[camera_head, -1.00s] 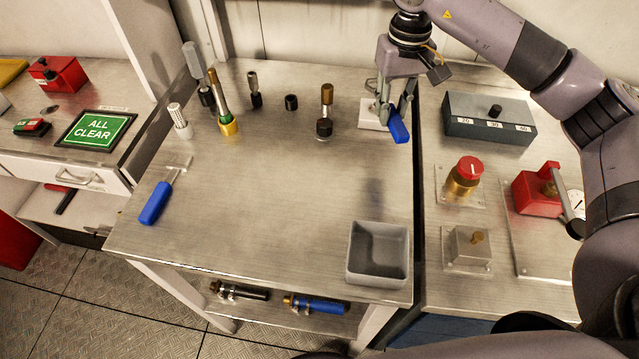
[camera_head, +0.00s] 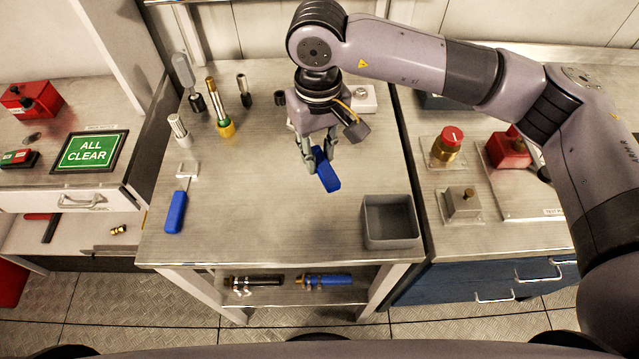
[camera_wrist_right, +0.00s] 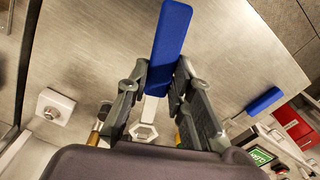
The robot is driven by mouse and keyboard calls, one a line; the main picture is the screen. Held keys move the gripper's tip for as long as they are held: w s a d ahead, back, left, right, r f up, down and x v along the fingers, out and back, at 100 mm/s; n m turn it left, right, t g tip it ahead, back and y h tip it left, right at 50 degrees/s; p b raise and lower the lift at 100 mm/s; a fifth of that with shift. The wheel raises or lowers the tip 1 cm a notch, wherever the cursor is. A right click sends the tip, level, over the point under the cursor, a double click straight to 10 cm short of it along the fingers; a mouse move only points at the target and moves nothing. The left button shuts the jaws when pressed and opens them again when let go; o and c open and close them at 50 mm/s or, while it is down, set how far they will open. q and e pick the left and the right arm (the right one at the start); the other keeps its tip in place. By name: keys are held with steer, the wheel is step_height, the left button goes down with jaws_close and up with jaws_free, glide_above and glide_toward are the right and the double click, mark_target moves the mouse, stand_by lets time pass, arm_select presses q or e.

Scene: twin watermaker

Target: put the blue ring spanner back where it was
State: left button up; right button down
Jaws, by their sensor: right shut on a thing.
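The blue ring spanner (camera_head: 327,172) is in my right gripper (camera_head: 320,158), over the middle-right of the steel table. In the right wrist view its blue handle (camera_wrist_right: 171,38) points up the picture, and its pale hexagonal ring end (camera_wrist_right: 143,131) shows below the fingers. The right gripper (camera_wrist_right: 159,88) is shut on the spanner near the handle's lower end. In the head view the ring end is hidden by the gripper. A second blue-handled tool (camera_head: 176,211) lies at the table's left; it also shows at the right of the wrist view (camera_wrist_right: 264,101). My left gripper is out of view.
A white block with a round fitting (camera_head: 362,98) sits at the table's back right. A grey open bin (camera_head: 389,238) stands at the front right. The table's front middle is clear.

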steer(key=p, duration=0.2)
glide_above(318, 199)
step_height(318, 199, down, 7)
steer(key=shift+s+f, duration=0.1)
steer(key=shift+f, duration=0.75)
step_height(318, 199, down, 3)
steer(key=shift+f+p, duration=0.1)
steer(key=shift+p, duration=0.6)
steer(key=shift+f, duration=0.35)
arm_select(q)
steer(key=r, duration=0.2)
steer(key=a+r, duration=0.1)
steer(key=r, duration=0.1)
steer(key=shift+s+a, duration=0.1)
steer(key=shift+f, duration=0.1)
arm_select(e)
steer(key=shift+f, duration=0.1)
steer(key=shift+f, duration=0.1)
steer(key=c, duration=1.4)
jaws_free()
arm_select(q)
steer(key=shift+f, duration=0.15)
